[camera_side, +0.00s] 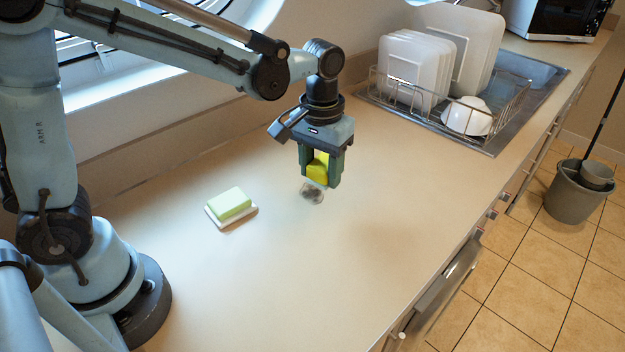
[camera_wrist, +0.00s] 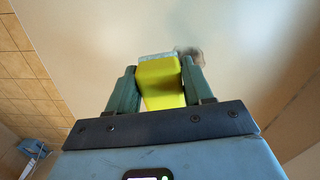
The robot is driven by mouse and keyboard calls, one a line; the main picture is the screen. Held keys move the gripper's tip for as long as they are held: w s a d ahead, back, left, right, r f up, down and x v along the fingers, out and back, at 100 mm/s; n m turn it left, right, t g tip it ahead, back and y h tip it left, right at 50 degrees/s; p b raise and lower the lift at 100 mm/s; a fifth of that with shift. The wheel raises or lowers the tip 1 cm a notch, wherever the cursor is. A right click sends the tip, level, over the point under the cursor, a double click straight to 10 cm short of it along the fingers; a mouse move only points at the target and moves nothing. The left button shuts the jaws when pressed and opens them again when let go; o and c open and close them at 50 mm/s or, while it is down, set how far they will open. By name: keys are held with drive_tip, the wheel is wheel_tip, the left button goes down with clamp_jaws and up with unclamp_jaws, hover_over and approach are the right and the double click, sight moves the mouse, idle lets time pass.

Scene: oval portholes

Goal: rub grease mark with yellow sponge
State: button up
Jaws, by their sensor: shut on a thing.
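My gripper (camera_side: 320,178) points down over the counter and is shut on the yellow sponge (camera_side: 318,166). In the wrist view the sponge (camera_wrist: 160,82) sits between the two green fingers, with a pale strip along its far end. The grease mark (camera_side: 312,192) is a dark grey smudge on the counter, just below the sponge in the side view. In the wrist view the grease mark (camera_wrist: 190,54) shows partly, beyond the right finger. I cannot tell for sure whether the sponge touches the counter.
A green block on a white dish (camera_side: 231,207) lies left of the mark. A wire dish rack (camera_side: 440,92) with white plates and a bowl (camera_side: 467,116) stands in the steel sink at the back right. The counter in front is clear. A grey bucket (camera_side: 580,192) stands on the tiled floor.

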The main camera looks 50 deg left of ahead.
drive_tip(key=n, duration=0.2)
approach(309, 197)
drive_tip(key=s+r, duration=0.1)
drive_tip(key=s, duration=0.2)
drive_tip(key=shift+w+a+f, duration=0.1)
drive_tip(key=shift+w+f, duration=0.05)
drive_tip(key=shift+f, duration=1.5)
drive_tip(key=shift+w+f, duration=0.1)
drive_tip(key=shift+f, duration=1.5)
drive_tip(key=shift+w+f, duration=0.5)
drive_tip(key=shift+f, duration=0.1)
drive_tip(key=shift+c, duration=0.3)
drive_tip(key=shift+w+f, duration=0.2)
drive_tip(key=shift+w, duration=0.55)
drive_tip(key=shift+w+r, duration=0.15)
drive_tip(key=shift+w, duration=2.1)
drive_tip(key=shift+s, duration=3.4)
drive_tip(key=shift+s+a, duration=0.15)
drive_tip(key=shift+a, duration=0.35)
drive_tip(key=shift+w, duration=3.6)
drive_tip(key=shift+s, duration=3.45)
wheel_tip(309, 197, up, 2)
drive_tip(key=shift+s, duration=0.15)
wheel_tip(309, 197, up, 6)
